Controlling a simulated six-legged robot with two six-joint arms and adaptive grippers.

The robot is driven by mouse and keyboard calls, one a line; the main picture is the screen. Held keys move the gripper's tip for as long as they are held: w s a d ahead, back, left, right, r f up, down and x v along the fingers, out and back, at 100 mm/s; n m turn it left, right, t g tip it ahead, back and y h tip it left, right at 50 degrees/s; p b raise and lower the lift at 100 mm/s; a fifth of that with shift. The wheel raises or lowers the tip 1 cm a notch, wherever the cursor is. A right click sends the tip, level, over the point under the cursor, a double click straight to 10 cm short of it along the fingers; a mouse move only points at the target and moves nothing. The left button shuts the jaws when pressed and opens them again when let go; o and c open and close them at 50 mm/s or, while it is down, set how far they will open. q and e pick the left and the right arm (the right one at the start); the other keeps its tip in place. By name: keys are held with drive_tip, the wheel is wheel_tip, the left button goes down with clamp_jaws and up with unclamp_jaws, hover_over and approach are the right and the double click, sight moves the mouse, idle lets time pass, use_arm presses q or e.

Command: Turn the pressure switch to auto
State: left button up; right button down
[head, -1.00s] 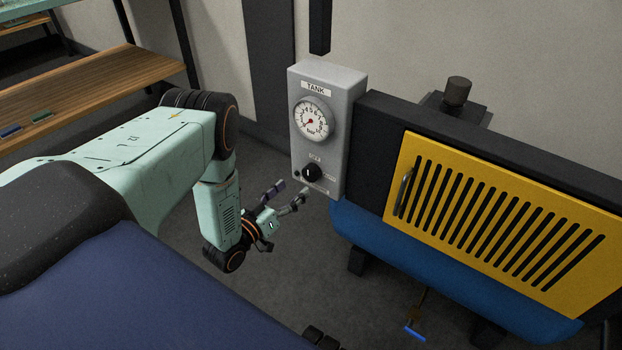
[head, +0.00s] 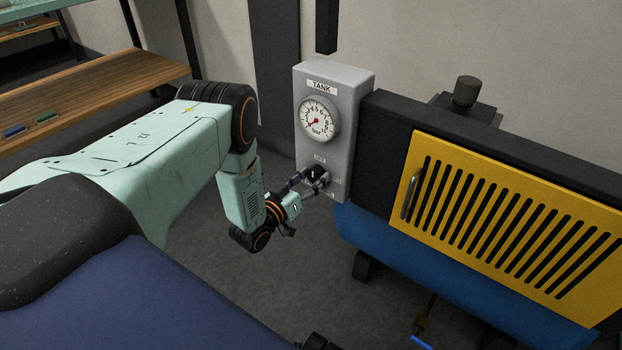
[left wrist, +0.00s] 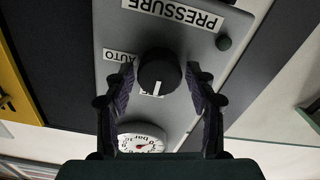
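The pressure switch is a round black knob (left wrist: 159,74) with a white pointer line, on the grey TANK box (head: 336,82). The wrist view is upside down; there the pointer faces the label beside the gauge, partly hidden by the knob and seemingly OFF. The AUTO label (left wrist: 119,56) lies to the knob's left in that view. My left gripper (left wrist: 160,76) is open, its two dark fingers on either side of the knob with a small gap at each. In the head view my left gripper (head: 317,180) reaches the knob and partly hides it. My right gripper is not in view.
A round pressure gauge (head: 317,119) sits above the knob. To the right are a yellow slotted panel (head: 500,215) with a handle and a blue tank (head: 450,275). A wooden shelf (head: 90,95) stands at the left. Bare floor lies below the box.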

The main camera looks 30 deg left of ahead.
use_arm(q)
drive_tip(key=c, duration=0.8)
drive_tip(key=shift+m, duration=0.4)
drive_tip(key=m+p, duration=0.2)
drive_tip(key=m, duration=0.1)
drive_tip(key=m+p, duration=0.2)
drive_tip(key=m, duration=0.3)
drive_tip(key=m+p, duration=0.1)
drive_tip(key=m, duration=0.4)
drive_tip(key=shift+s+p, duration=0.1)
drive_tip(key=shift+p, duration=0.2)
drive_tip(key=shift+f+m+p, duration=0.1)
drive_tip(key=shift+m+p, duration=0.4)
drive_tip(key=shift+m, duration=1.5)
